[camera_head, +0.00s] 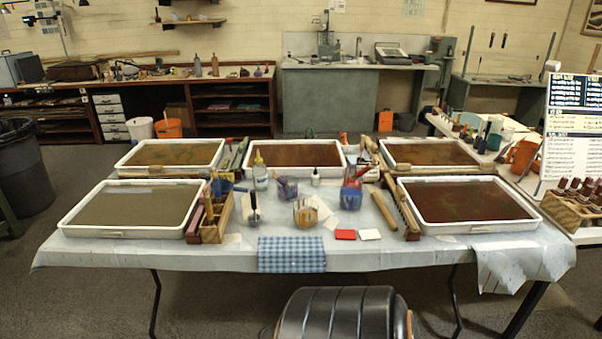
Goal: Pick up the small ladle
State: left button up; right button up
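I cannot pick out a small ladle with certainty. Several long-handled tools stand in containers on the covered table (215,259). A slim upright tool with a metallic lower part (254,211) is near the middle, in front of a clear bottle (261,172); it is too small to identify. Brushes and sticks stand in a purple-tinted jar (287,191), a wooden holder (305,217) and a blue-and-red container (351,196). A wooden caddy (216,222) holds more tools at left. Neither of my grippers is in view.
Shallow white-rimmed trays, including left (64,222) and right (476,229), surround the tools. A blue checked cloth (292,254) hangs over the front edge, near red (345,234) and white (370,234) blocks. A black ribbed shape is low in front; I cannot tell whether it is mine.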

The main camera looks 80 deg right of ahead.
aim_at(253, 206)
jog(key=z, duration=2.05)
